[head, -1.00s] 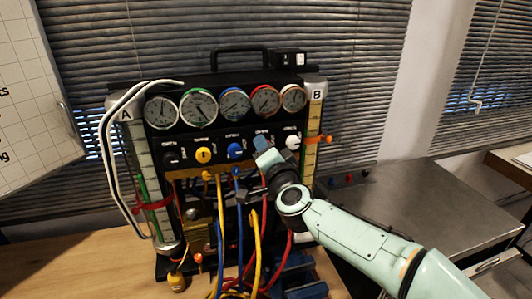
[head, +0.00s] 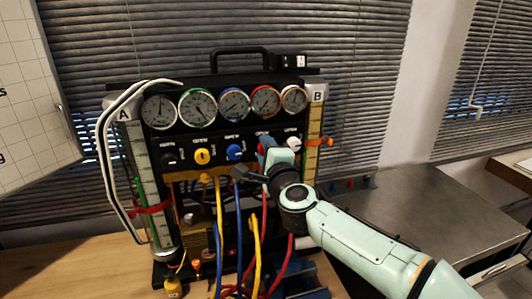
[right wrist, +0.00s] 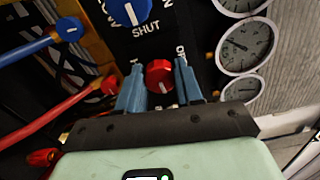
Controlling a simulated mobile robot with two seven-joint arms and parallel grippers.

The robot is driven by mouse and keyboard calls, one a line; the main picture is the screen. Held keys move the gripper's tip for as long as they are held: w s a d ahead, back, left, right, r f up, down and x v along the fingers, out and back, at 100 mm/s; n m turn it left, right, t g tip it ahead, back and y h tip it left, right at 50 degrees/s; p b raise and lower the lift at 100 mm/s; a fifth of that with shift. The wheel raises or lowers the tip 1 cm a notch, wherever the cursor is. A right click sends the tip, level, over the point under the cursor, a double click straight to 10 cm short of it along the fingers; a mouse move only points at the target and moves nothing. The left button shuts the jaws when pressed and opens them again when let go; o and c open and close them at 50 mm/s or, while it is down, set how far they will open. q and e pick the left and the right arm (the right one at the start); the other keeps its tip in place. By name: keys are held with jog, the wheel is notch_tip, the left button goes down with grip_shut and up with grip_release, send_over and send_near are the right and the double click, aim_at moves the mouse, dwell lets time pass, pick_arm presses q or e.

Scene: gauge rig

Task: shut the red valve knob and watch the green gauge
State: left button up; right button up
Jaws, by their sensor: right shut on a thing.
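The red valve knob (right wrist: 159,75) sits between the two blue fingers of my right gripper (right wrist: 159,69) in the right wrist view. The fingers are shut on it, one on each side. In the head view my right gripper (head: 270,149) is at the panel below the red-rimmed gauge, and it hides most of the knob. The green gauge (head: 198,107) is the second from the left in the row, with a green rim and white face. Its dark needle appears to point to the lower right; the exact reading is too small to tell. My left gripper is not in view.
A yellow knob (head: 202,156), a blue knob (head: 235,152) and a white knob (head: 293,143) share the panel. Yellow, blue and red hoses hang below, close to my right wrist. A grey metal counter (head: 410,205) with bare space lies to the right.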

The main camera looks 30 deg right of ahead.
dwell(0.4)
jog(key=o, duration=1)
jog(key=shift+o, duration=0.2)
jog(key=v, duration=1.3)
jog(key=shift+s+b, duration=0.2)
jog(key=shift+b, duration=0.1)
jog(key=shift+f, duration=0.1)
